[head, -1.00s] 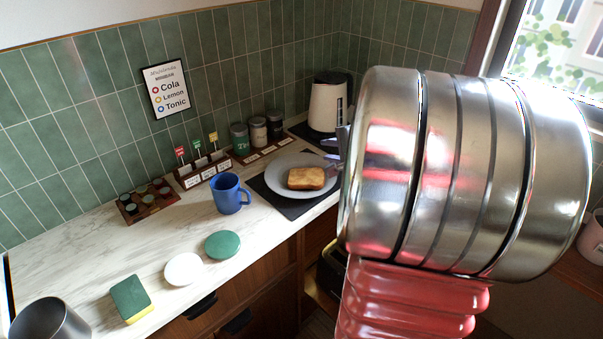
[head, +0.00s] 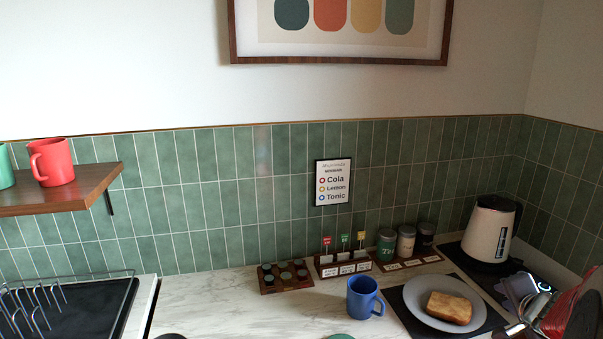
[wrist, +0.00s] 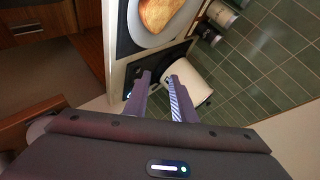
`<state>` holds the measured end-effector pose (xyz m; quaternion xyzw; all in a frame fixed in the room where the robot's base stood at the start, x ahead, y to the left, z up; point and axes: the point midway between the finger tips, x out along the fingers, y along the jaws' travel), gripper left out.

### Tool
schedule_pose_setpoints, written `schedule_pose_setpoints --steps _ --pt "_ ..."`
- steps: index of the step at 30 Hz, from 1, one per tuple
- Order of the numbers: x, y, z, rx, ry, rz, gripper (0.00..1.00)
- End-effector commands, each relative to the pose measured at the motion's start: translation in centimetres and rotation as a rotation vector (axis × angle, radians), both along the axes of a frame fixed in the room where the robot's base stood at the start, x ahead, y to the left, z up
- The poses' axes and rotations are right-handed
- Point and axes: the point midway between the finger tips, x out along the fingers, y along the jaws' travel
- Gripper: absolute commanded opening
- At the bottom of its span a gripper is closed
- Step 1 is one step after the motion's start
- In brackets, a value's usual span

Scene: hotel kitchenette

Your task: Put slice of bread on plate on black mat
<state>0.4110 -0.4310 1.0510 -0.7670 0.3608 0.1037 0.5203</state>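A toasted slice of bread (head: 449,307) lies flat on a grey-white plate (head: 421,284). The plate rests on the black mat (head: 397,303) on the counter. In the wrist view, the bread (wrist: 158,13) and plate (wrist: 146,46) are at the top, partly cut off, on the dark mat (wrist: 122,40). My gripper (head: 524,288) is at the lower right in the head view, to the right of the plate and apart from the bread. In the wrist view, the two fingers of my gripper (wrist: 160,80) are spread with nothing between them.
A cream kettle (head: 491,229) stands on a dark base behind my gripper. A blue mug (head: 362,297) stands just left of the mat. Jars (head: 405,241) and labelled racks line the wall. A dish rack (head: 60,310) is at far left. Bare counter (head: 210,305) lies left of the mug.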

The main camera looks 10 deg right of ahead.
Motion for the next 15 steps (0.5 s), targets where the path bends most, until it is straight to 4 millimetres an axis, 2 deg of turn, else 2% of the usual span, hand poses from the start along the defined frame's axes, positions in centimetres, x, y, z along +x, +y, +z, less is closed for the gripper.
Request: schedule_pose_setpoints --steps 8,15 --pt "-3.9 -2.2 -1.1 -0.195 0.229 -0.025 0.24" --pt "-6.4 -1.3 -1.1 -0.311 0.443 0.006 0.24"
